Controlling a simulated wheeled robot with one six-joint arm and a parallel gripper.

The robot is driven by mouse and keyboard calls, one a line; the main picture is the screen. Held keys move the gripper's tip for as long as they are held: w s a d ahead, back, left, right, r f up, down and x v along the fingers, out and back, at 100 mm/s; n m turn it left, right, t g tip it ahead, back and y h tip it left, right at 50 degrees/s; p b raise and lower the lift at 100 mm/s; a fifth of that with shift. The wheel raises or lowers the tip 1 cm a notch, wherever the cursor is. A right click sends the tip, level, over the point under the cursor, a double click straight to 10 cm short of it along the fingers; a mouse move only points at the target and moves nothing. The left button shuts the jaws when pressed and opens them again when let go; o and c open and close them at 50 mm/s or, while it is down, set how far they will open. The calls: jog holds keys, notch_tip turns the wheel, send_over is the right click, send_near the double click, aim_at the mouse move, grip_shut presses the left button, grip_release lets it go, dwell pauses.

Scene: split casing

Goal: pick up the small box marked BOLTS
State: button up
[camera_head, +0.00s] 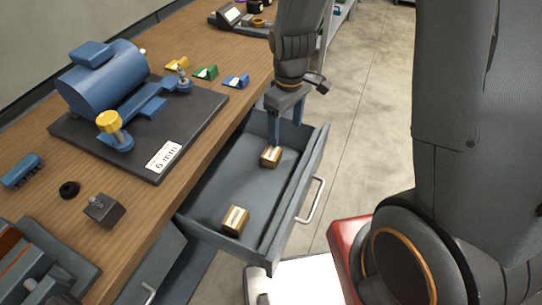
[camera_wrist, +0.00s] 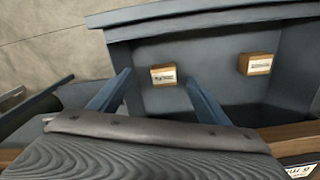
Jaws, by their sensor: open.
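Two small tan boxes with white labels lie in the open grey drawer (camera_head: 215,185); the print is too small for me to tell which is marked BOLTS. One box (camera_head: 270,156) is toward the drawer's far end, and in the wrist view it (camera_wrist: 163,76) appears between my fingertips. The other box (camera_head: 235,220) lies at the drawer's near end and shows at the right in the wrist view (camera_wrist: 257,64). My gripper (camera_head: 286,134) is open and empty, pointing down over the far end of the drawer. It appears above the first box, apart from it.
The drawer's walls and handle (camera_head: 313,200) surround the boxes; its floor between them is clear. The wooden bench (camera_head: 150,215) beside it holds a blue motor (camera_head: 105,78) on a dark plate and several coloured small parts. A red and white thing (camera_head: 345,250) stands at the lower right.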

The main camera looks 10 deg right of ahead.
aim_at(272, 152)
jog(key=w+a+f+n, duration=0.1)
jog(key=f, duration=0.1)
jog(key=a+f+n, duration=0.1)
jog(key=f, duration=0.1)
jog(key=w+a+f+n, duration=0.1)
jog(key=shift+w+a+f, duration=0.2)
jog(key=shift+w+f, duration=0.15)
jog(key=shift+f, duration=1.4)
jog(key=shift+s+a+f+p, duration=0.1)
jog(key=shift+f+p, duration=0.2)
jog(key=shift+f, duration=0.55)
jog(key=shift+s+d+f+p, duration=0.15)
jog(key=shift+f+p, duration=0.2)
jog(key=shift+f, duration=0.55)
jog(key=shift+s+a+f+p, duration=0.15)
jog(key=shift+f+p, duration=0.15)
jog(key=shift+f, duration=0.55)
jog(key=shift+w, duration=0.1)
jog(key=shift+c, duration=0.4)
jog(key=c, duration=1.2)
jog(key=shift+r, duration=0.1)
jog(key=shift+c, duration=0.2)
